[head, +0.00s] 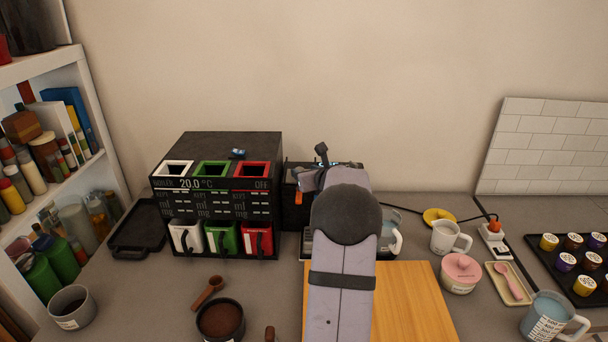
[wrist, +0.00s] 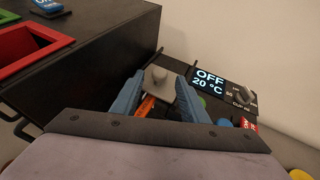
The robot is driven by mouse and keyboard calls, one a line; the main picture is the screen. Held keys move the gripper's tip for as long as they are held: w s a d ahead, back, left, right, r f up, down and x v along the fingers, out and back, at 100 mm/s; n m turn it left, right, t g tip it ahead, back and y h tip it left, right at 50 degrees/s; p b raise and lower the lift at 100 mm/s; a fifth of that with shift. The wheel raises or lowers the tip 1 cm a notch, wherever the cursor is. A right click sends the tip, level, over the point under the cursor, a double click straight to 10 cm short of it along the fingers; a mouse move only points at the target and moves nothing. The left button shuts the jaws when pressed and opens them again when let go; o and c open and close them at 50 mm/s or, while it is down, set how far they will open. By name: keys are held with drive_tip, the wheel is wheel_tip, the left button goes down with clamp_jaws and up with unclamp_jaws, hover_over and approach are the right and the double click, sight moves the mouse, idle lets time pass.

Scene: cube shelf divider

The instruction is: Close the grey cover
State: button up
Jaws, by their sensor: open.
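A small grey cover (wrist: 161,94) with a rounded knob sits on the dark machine with the OFF 20 °C display (wrist: 209,83). It looks tilted, with an orange part (wrist: 147,107) showing beside it. My gripper (wrist: 158,85) is open, with one blue finger on each side of the cover in the wrist view. I cannot tell whether the fingers touch it. In the head view my arm hides the cover and much of the machine (head: 293,212).
A black dispenser (head: 218,150) with white, green and red bins stands close on the left. A wooden board (head: 410,300) lies in front. The wall is close behind.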

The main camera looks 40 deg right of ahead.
drive_tip(key=b+v, duration=0.1)
drive_tip(key=v, duration=0.3)
drive_tip(key=shift+s+a+r, duration=0.15)
drive_tip(key=shift+s, duration=0.15)
